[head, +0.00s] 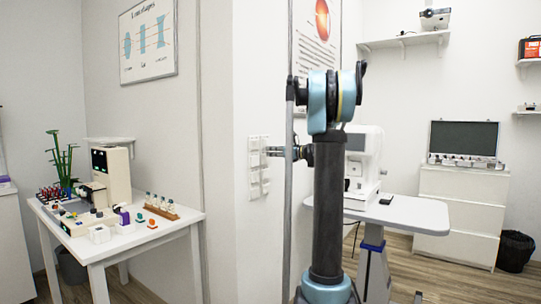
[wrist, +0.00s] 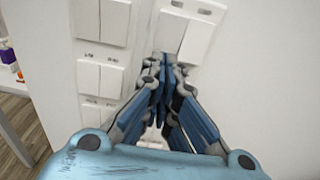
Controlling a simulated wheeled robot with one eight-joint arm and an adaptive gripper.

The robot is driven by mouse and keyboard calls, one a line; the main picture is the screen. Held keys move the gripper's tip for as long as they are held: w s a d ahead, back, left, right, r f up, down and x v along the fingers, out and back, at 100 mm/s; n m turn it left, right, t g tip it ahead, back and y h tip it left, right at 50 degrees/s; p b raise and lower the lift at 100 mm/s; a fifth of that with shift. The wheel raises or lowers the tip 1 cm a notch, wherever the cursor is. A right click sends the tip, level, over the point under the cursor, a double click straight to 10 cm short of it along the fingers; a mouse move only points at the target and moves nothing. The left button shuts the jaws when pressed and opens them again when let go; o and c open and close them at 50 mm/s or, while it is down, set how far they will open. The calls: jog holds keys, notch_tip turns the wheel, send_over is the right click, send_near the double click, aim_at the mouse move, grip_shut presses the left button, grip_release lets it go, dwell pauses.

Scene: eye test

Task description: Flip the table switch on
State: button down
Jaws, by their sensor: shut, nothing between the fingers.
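White wall switches (head: 258,165) form a panel on the white wall corner in the head view. In the wrist view they stand in two columns, with an upper left switch (wrist: 115,22), a middle left switch (wrist: 100,78) and an upper right switch (wrist: 185,38). Which one is the table switch I cannot tell; their small labels are unreadable. My gripper (wrist: 160,62) is shut and empty, its tips at the lower part of the upper right switch. Whether they touch it is unclear. The gripper hides most of the lower right column. In the head view my gripper (head: 268,151) points left at the panel.
A white instrument table (head: 425,213) with an eye-test machine (head: 362,165) stands to the right, behind my arm. A white desk (head: 150,236) crowded with optical items stands to the left. A chest of drawers (head: 455,215) and a black bin (head: 515,250) are at far right.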

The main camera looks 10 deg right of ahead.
jog(key=f+v, duration=0.2)
jog(key=v, duration=1)
jog(key=shift+d, duration=0.25)
jog(key=shift+s, duration=0.1)
jog(key=s+a+f+n+g+h, duration=0.2)
jog(key=s+a+f+n, duration=0.25)
jog(key=s, duration=0.35)
jog(key=s+a+f+n+g+h, duration=0.1)
jog(key=s+a+f+n+g, duration=0.1)
jog(key=s+a+f+n, duration=0.45)
jog(key=s+a+f+n+g+h, duration=0.2)
jog(key=s+f, duration=0.2)
jog(key=s, duration=0.5)
jog(key=s+d+f+n+g+h, duration=0.1)
jog(key=s+d+f+n+h, duration=0.2)
jog(key=s+f+n, duration=0.3)
jog(key=s+d+f+n+g+h, duration=0.2)
jog(key=s+f+n+h, duration=0.3)
jog(key=s+f, duration=0.6)
jog(key=s+d+n, duration=0.1)
jog(key=s+n, duration=0.1)
jog(key=s, duration=0.4)
jog(key=shift+d+f, duration=0.35)
jog(key=shift+f, duration=0.05)
jog(key=shift+s, duration=0.1)
